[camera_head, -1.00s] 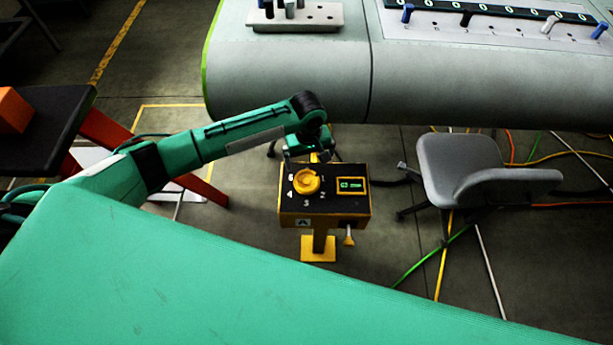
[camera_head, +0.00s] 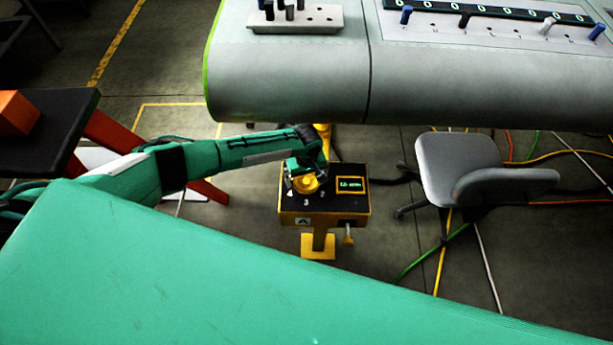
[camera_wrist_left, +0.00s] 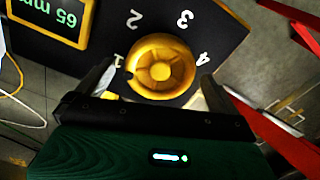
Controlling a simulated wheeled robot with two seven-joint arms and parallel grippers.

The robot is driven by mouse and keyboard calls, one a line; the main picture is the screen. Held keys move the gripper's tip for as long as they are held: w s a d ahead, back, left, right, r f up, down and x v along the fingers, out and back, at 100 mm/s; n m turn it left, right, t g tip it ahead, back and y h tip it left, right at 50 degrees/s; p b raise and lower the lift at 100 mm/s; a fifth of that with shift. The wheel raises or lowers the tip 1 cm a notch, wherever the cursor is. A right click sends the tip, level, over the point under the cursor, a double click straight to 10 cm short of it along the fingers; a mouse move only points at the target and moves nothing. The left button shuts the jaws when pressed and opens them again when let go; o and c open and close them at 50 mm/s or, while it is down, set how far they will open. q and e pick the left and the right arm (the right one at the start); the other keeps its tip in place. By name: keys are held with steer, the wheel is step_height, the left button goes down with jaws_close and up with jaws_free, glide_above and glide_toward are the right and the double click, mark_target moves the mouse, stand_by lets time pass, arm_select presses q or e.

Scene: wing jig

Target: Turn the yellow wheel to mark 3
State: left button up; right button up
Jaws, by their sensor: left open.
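The yellow wheel (camera_head: 306,185) sits on the black top of a control box (camera_head: 345,206), with painted numbers around it. In the left wrist view the wheel (camera_wrist_left: 160,66) shows from above, with marks 1, 2, 3 (camera_wrist_left: 185,18) and 4 around it. A notch in its rim seems to face mark 1. My left gripper (camera_head: 306,174) is over the wheel. In the left wrist view its open fingers (camera_wrist_left: 155,86) stand on either side of the wheel's near part; I cannot tell whether they touch it. My right gripper is not in view.
A small display (camera_head: 351,184) is beside the wheel; it also shows in the left wrist view (camera_wrist_left: 52,15), partly cut off. A grey wing (camera_head: 290,80) lies behind the box. A grey chair (camera_head: 460,170) stands to the right, a dark table (camera_head: 45,135) to the left.

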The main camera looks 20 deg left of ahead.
arm_select(q)
steer(key=shift+f, duration=0.45)
steer(key=c, duration=1)
steer(key=shift+m, duration=0.3)
